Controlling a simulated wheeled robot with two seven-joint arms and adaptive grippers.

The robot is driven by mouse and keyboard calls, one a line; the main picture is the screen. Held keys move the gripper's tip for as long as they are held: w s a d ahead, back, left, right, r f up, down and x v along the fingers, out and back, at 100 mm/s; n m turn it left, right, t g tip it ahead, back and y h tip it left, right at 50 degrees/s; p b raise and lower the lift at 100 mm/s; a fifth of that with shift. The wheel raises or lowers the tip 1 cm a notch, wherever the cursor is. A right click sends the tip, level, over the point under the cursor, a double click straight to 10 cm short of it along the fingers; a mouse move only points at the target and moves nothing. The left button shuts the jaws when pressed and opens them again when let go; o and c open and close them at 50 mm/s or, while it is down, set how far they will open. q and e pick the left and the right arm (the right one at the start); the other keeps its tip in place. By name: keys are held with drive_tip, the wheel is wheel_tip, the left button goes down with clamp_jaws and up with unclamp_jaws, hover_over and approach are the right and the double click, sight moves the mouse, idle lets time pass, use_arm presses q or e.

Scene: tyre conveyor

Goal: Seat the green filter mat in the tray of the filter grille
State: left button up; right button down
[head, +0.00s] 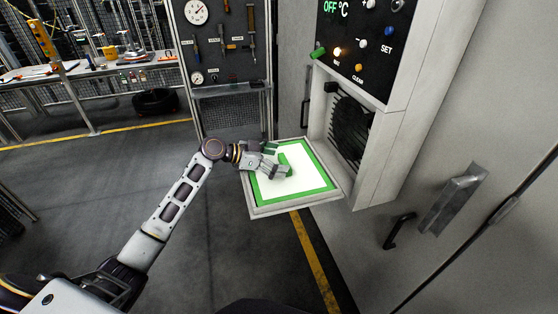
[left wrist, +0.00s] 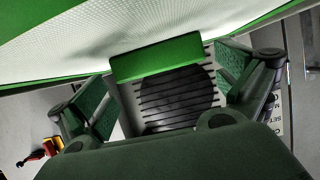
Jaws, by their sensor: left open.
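The filter mat (head: 309,180) is a white sheet with a green border. It lies inside the grey tray (head: 297,207) of the filter grille, which is folded down below the panel; its green border looks close to parallel with the tray rim. I cannot tell whether it sits fully flush. A green tab (left wrist: 155,58) stands up from the mat. My left gripper (head: 279,159) is over the mat's left part, its fingers open. In the left wrist view the spread fingers (left wrist: 165,88) are on either side of the tab, apart from it. My right gripper is out of view.
The fan opening (head: 350,122) stands open behind the tray, with the control panel (head: 366,45) above it. A tool board (head: 222,45) is at the back. A cabinet handle (head: 452,198) sticks out at the right. The floor left of the tray is clear.

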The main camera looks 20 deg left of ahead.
use_arm(q)
drive_tip(key=shift+s+f, duration=0.1)
drive_tip(key=shift+f, duration=0.25)
drive_tip(key=shift+r+p, duration=0.3)
drive_tip(key=shift+p, duration=0.2)
drive_tip(key=shift+a+r, duration=0.15)
drive_tip(key=shift+r, duration=0.1)
drive_tip(key=b+v, duration=0.1)
drive_tip(key=v, duration=0.5)
drive_tip(key=shift+a+r, duration=0.15)
drive_tip(key=v, duration=0.4)
drive_tip(key=shift+s+r+b, duration=0.1)
drive_tip(key=shift+r+b, duration=0.05)
drive_tip(key=shift+b, duration=0.25)
drive_tip(key=shift+s+a+r, duration=0.2)
drive_tip(key=shift+a, duration=0.3)
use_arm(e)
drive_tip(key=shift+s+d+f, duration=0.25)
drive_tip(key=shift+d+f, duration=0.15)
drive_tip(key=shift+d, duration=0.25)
